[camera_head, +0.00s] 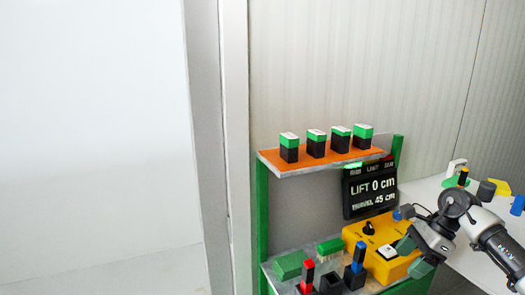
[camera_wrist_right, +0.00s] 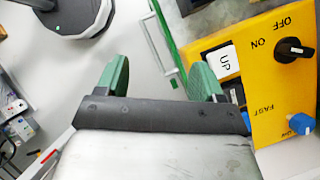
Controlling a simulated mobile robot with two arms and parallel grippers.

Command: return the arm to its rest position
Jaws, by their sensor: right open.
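My right gripper (camera_head: 413,257) is at the lower right of the head view, beside the right side of a yellow control box (camera_head: 384,234). Its green fingers are apart with nothing between them. In the right wrist view the open fingers (camera_wrist_right: 161,80) point over the floor, and the yellow box (camera_wrist_right: 268,112) stands at the right with a white UP button (camera_wrist_right: 223,61), a black OFF/ON knob (camera_wrist_right: 293,50) and a blue knob (camera_wrist_right: 300,124). Whether a finger touches the box I cannot tell. My left gripper is not in view.
An orange shelf (camera_head: 272,159) holds several black-and-green blocks. Below it hangs a display (camera_head: 370,190) reading LIFT 0 cm. A lower shelf holds green pieces and red- and blue-topped blocks (camera_head: 355,268). A white table (camera_head: 430,197) with small items stands at right. The left side is clear.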

